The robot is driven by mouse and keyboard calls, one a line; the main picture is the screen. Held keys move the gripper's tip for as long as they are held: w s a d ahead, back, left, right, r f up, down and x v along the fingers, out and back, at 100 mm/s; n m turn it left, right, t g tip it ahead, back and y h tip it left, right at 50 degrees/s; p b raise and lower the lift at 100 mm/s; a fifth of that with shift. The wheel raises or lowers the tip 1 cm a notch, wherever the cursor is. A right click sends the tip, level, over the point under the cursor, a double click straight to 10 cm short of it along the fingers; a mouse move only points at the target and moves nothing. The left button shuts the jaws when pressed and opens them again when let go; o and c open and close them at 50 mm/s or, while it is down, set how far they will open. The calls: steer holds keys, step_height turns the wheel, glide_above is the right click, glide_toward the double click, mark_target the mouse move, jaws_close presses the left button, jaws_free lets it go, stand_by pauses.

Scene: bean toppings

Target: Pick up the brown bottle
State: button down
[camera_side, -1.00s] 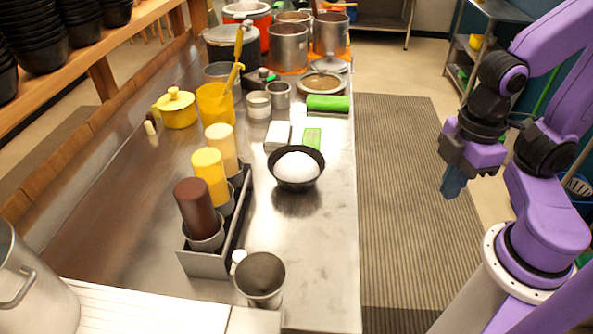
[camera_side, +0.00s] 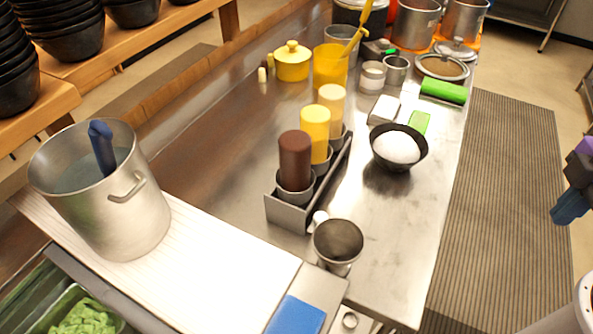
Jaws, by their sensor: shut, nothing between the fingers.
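The brown bottle (camera_side: 295,158) stands upside down in the front cup of a metal rack (camera_side: 287,215) on the steel counter. A yellow bottle (camera_side: 315,135) and a pale tan bottle (camera_side: 331,100) stand behind it in the same rack. My gripper (camera_side: 568,212) is at the right edge, over the floor mat and far from the bottle. Its blue fingers are together and hold nothing. Most of my arm is out of view.
A black bowl of white food (camera_side: 398,147) stands right of the rack. A metal cup (camera_side: 338,243) stands in front of it. A large pot (camera_side: 105,190) with a blue handle inside is on the white board (camera_side: 215,262) at left. Yellow containers (camera_side: 330,68) stand behind the rack.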

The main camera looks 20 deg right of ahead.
stand_by(0.3)
steer(key=c, duration=0.5)
jaws_free()
step_height(320, 180, up, 13)
steer(key=n, duration=0.2)
glide_above(296, 154)
steer(key=w+d, duration=0.1)
steer(key=w, duration=0.2)
step_height(296, 154, down, 10)
steer(key=shift+f, duration=0.25)
steer(key=shift+s+a+f, duration=0.1)
steer(key=shift+s+f, duration=0.05)
steer(key=shift+f, duration=3.15)
